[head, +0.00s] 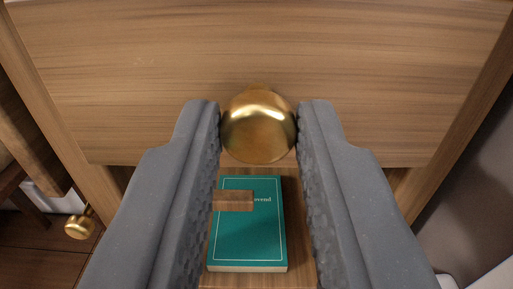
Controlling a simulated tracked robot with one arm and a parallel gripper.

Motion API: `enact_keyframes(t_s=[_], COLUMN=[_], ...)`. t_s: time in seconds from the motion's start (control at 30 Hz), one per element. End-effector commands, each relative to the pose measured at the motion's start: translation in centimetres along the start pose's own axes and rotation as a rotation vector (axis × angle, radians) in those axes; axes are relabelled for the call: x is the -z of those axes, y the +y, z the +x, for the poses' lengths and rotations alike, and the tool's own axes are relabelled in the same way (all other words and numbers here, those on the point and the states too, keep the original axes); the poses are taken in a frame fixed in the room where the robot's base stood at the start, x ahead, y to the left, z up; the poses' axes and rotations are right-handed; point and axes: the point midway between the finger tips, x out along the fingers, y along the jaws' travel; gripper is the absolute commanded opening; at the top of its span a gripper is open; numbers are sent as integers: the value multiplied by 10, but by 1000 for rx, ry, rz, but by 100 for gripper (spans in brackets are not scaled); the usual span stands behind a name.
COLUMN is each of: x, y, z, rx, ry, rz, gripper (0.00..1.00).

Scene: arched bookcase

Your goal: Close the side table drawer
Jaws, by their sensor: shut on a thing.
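The side table drawer (330,60) shows its wooden front across the top of the head view, with side posts of the table to its left and right. A round gold knob (258,125) sits at the drawer front's lower middle. My gripper (258,128) has one grey finger on each side of the knob, and it is shut on the knob. How far the drawer stands out of the table cannot be told from this view.
Below the knob, a teal book (247,235) lies on a wooden surface with a small brown block (233,201) over its cover. Another gold knob (79,227) shows at lower left, near a white object (52,199). A grey surface is at right.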

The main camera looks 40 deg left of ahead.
Motion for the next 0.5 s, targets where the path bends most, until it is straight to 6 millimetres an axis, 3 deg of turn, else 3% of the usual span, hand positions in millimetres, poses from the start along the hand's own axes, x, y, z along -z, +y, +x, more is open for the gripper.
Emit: enact_keyframes(t_s=[0.2, 0.47, 0.5], x=[1, 2, 2], y=[1, -1, -1], z=[17, 20, 20], rx=[-5, -3, -3], ry=[3, 5, 6], rz=[5, 3, 3], gripper=[0, 0, 29])
